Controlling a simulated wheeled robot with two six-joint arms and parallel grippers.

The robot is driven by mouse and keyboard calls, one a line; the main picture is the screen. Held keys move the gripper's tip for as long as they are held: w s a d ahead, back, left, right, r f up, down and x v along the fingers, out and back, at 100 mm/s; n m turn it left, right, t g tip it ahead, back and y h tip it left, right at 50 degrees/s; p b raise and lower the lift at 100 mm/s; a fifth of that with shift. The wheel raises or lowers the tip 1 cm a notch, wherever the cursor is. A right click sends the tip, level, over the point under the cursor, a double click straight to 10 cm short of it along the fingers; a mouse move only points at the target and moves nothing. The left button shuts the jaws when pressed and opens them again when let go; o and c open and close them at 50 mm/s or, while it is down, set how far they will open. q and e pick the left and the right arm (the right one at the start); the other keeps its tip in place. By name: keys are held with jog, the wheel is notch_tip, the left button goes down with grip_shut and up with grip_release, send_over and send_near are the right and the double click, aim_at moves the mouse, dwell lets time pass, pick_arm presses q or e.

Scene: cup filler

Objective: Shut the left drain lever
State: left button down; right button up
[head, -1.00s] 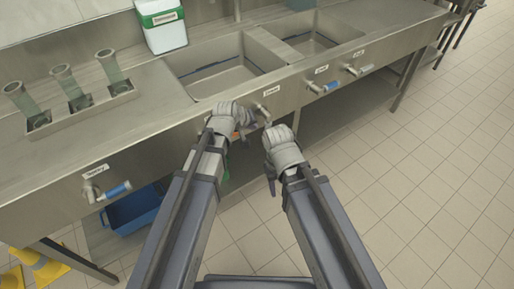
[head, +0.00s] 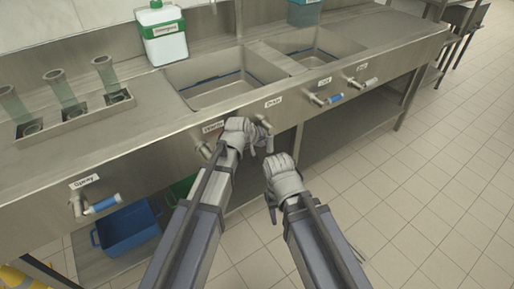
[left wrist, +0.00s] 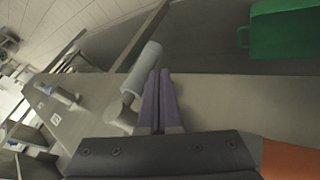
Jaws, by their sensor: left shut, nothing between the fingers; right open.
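The left drain lever has a grey handle (head: 269,144) under the "Drain" label (head: 273,102) on the sink's front panel. In the left wrist view the handle (left wrist: 143,70) sits on a round pivot and points away from the panel's top edge. My left gripper (head: 262,130) is beside the lever, partly hidden by its own hand. In the left wrist view its fingers (left wrist: 160,78) are shut and empty, just right of the handle; whether they touch cannot be told. My right gripper (head: 271,205) is open and empty, lower right of the lever.
More levers line the panel: a blue one (head: 334,99) and a grey one (head: 370,82) at right, and a blue spray lever (head: 103,205) at left. An orange part (left wrist: 292,157) shows near my left gripper. A blue tub (head: 128,228) and a green bin (left wrist: 284,28) are below.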

pick_arm(q)
jog(key=shift+w+d+f, duration=0.2)
jog(key=shift+w+f, duration=0.15)
jog(key=shift+f, duration=0.15)
